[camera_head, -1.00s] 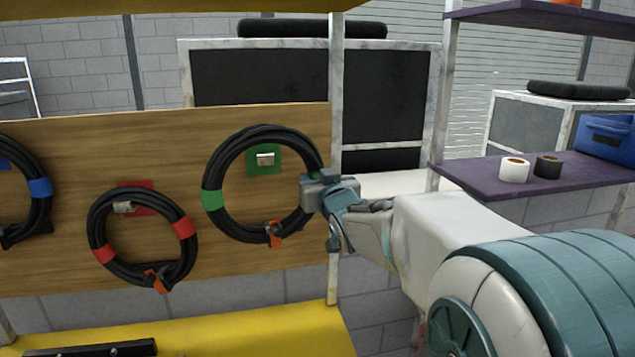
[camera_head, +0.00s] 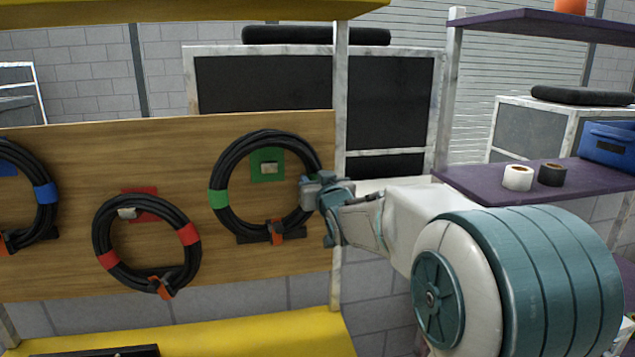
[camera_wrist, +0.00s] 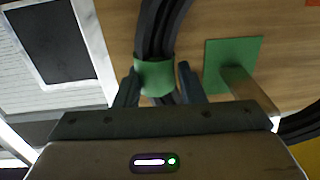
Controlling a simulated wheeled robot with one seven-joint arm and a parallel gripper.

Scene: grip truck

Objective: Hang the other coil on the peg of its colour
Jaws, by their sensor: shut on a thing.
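My gripper (camera_head: 314,192) is shut on the black coil with green tape (camera_head: 222,171), at the coil's right side in the head view. In the wrist view my gripper's fingers (camera_wrist: 158,85) lie either side of the coil's green band (camera_wrist: 154,77). The green backing square (camera_head: 267,177) with its pale peg (camera_head: 269,168) shows inside the ring, below its top. In the wrist view the peg (camera_wrist: 238,82) stands right of the fingers. Whether the coil touches the peg is not clear. A red-taped coil (camera_head: 190,236) hangs at the red square's peg (camera_head: 128,213).
A blue-taped coil (camera_head: 46,194) is at the left edge on the wooden board (camera_head: 75,170). A metal post (camera_head: 340,90) stands close to my gripper. A yellow shelf (camera_head: 250,335) lies below. A purple shelf (camera_head: 480,183) with tape rolls is at the right.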

